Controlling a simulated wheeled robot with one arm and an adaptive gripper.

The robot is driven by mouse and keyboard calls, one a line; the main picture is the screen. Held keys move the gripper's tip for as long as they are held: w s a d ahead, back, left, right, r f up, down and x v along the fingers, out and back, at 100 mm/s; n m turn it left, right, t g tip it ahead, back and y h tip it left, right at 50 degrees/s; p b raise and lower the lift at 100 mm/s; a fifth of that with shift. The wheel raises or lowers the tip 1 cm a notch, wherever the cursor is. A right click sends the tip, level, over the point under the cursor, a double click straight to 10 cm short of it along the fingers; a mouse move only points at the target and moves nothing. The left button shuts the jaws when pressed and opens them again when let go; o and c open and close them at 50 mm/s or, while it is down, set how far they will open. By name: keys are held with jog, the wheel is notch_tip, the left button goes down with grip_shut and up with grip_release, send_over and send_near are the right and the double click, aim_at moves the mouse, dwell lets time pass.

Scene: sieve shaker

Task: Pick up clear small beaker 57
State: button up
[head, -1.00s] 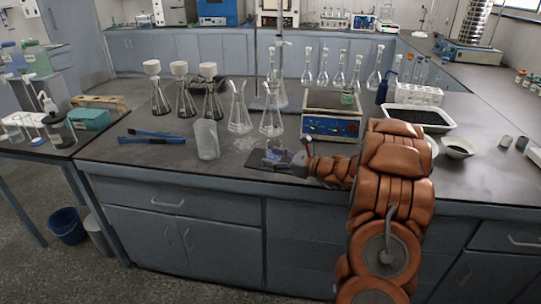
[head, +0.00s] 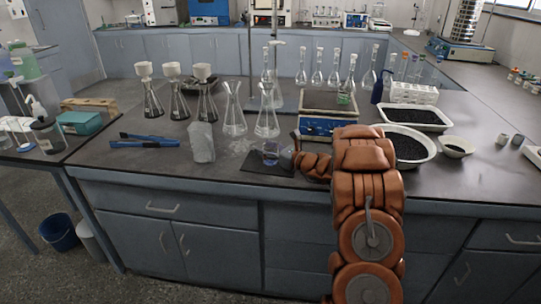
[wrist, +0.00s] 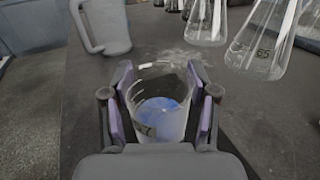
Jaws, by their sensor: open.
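The clear small beaker (wrist: 160,110) stands upright between the two fingers of my gripper (wrist: 159,78) in the wrist view. A bluish tint shows inside it. Part of a label is visible low on its near side, but I cannot read the number. The purple finger pads are on either side of it, the jaws open. I cannot tell whether either pad touches the glass. In the head view the beaker (head: 270,152) is on a dark mat (head: 256,166) near the bench's front edge, with my gripper (head: 285,157) at its right side.
A grey jug (head: 201,142) stands left of the mat; its handle shows in the wrist view. Conical flasks (head: 266,125) stand just behind, one labelled near my right finger. A balance (head: 318,125) is behind right. Blue-handled tongs (head: 152,141) lie further left.

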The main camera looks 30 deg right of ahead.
jog(key=shift+w+a, duration=0.2)
jog(key=shift+w, duration=0.15)
jog(key=c, duration=1)
grip_shut()
